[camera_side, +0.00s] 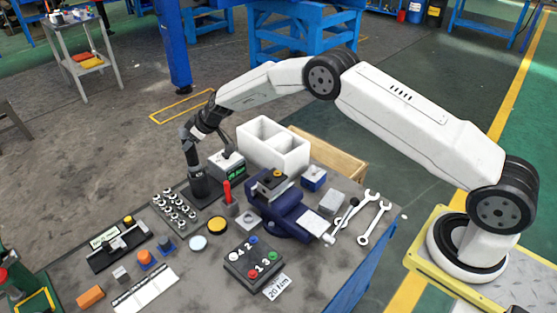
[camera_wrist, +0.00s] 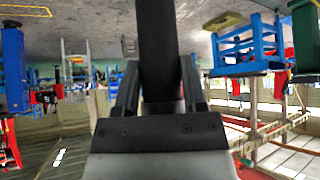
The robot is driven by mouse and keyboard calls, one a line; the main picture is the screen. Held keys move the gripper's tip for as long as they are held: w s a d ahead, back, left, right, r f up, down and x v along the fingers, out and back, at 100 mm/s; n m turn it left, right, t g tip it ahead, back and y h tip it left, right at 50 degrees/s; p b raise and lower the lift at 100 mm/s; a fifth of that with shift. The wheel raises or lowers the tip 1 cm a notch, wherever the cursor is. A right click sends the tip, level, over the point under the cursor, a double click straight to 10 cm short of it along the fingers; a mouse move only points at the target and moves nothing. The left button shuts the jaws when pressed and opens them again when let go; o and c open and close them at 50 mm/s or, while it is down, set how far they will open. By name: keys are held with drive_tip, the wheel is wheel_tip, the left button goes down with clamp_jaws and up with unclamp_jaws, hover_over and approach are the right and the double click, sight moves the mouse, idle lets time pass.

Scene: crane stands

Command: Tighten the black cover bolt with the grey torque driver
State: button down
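My gripper (camera_side: 189,134) is at the back left of the bench, at the upper end of a dark grey upright tool, which looks like the torque driver (camera_side: 191,154). The driver's lower end stands at a black round holder (camera_side: 199,186). In the wrist view the dark shaft (camera_wrist: 157,45) runs between my two fingers (camera_wrist: 160,75), which appear closed against it. A blue vise (camera_side: 290,213) stands mid-bench, with a dark part carrying a yellow-orange spot (camera_side: 277,174) at its top. I cannot make out the black cover bolt at this size.
A box with a green display (camera_side: 228,164) stands right beside the holder, with a white bin (camera_side: 273,143) behind. A red-handled screwdriver (camera_side: 227,192), a rack of sockets (camera_side: 175,208), a button box (camera_side: 254,263) and wrenches (camera_side: 374,222) crowd the bench.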

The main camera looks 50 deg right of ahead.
drive_tip(key=shift+r, duration=0.15)
drive_tip(key=shift+r, duration=0.1)
drive_tip(key=shift+w+r, duration=0.1)
drive_tip(key=shift+r, duration=5.55)
drive_tip(key=shift+d, duration=0.1)
